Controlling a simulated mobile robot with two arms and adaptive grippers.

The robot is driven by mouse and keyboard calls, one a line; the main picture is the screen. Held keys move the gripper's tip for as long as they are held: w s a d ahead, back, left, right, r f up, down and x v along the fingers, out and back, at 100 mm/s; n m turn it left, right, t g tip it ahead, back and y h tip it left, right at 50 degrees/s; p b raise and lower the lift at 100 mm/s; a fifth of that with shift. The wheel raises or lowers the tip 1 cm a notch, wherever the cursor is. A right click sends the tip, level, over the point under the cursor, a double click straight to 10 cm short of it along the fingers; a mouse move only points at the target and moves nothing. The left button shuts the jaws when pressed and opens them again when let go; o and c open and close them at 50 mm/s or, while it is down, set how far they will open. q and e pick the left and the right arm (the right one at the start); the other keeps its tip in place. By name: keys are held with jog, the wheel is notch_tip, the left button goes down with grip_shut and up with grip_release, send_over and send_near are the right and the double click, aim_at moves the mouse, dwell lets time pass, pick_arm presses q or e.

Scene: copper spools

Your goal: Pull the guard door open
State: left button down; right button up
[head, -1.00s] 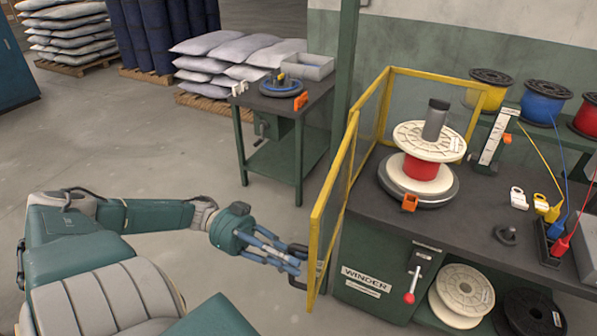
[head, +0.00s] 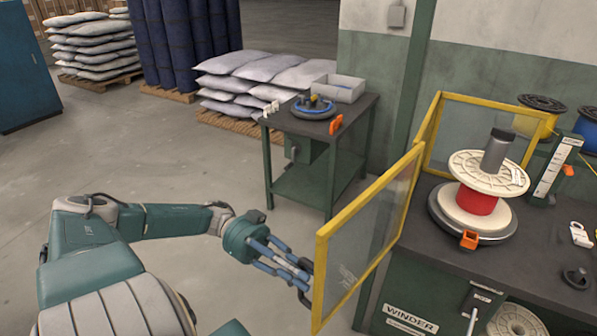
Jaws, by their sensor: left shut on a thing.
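The guard door (head: 366,239) is a clear panel in a yellow frame. It stands swung out to the left from the winder's yellow guard frame, at an angle in front of the bench. My left gripper (head: 303,284) is at the door's near left edge, shut on its handle; the fingertips and the handle are largely hidden behind the yellow frame. The winder (head: 410,316) carries a cream spool with red winding (head: 478,200) on a dark turntable. My right gripper is not in view.
A green side table (head: 318,132) with a grey bin (head: 337,88) stands behind the door. Stacked sacks (head: 262,82) are at the back. Open floor lies left of the door.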

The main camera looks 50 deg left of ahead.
pick_arm(q)
jog(key=c, duration=1.6)
grip_release()
jog(key=a, duration=0.4)
jog(key=s+a, duration=0.1)
jog(key=a, duration=0.3)
jog(key=s+a, duration=0.1)
jog(key=a, duration=0.2)
jog(key=shift+a, duration=0.4)
jog(key=shift+f, duration=0.1)
